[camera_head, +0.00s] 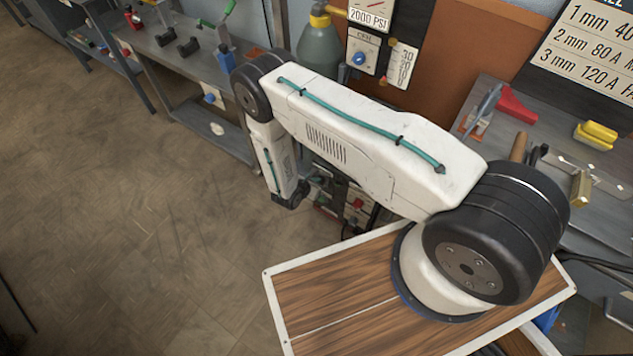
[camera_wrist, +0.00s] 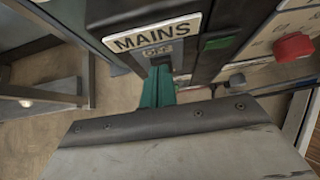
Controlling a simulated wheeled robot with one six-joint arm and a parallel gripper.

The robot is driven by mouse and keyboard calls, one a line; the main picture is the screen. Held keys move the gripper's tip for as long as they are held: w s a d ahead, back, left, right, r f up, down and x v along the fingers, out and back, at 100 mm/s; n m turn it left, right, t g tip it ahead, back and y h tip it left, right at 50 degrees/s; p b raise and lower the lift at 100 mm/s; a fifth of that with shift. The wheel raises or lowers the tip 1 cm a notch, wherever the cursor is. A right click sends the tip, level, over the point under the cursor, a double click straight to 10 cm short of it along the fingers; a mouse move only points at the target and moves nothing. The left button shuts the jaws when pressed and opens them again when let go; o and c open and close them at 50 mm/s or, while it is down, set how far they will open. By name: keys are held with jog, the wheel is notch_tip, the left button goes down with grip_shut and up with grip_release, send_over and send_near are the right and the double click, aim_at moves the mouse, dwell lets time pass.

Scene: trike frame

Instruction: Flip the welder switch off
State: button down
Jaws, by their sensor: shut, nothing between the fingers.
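In the wrist view, a dark panel carries a white MAINS label (camera_wrist: 152,35) with a small OFF plate (camera_wrist: 157,51) under it. The panel belongs to the welder (camera_head: 355,203), which is partly hidden behind my arm in the head view. My gripper (camera_wrist: 162,72) shows as teal fingers, shut and empty, with the tips just below the OFF plate. They reach into the dark recess there and cover most of it. I cannot make out the switch lever or its position, nor whether the tips touch it. In the head view the fingers are hidden.
A red knob (camera_wrist: 293,47) and a green piece (camera_wrist: 218,43) sit to the right of the label in the wrist view. A grey workbench (camera_head: 190,50) with tools stands behind. A gas bottle (camera_head: 320,48) is beyond my arm. The floor at left is clear.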

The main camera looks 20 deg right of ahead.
jog(key=shift+r, duration=0.5)
jog(key=shift+s+a, duration=0.1)
jog(key=v, duration=1.3)
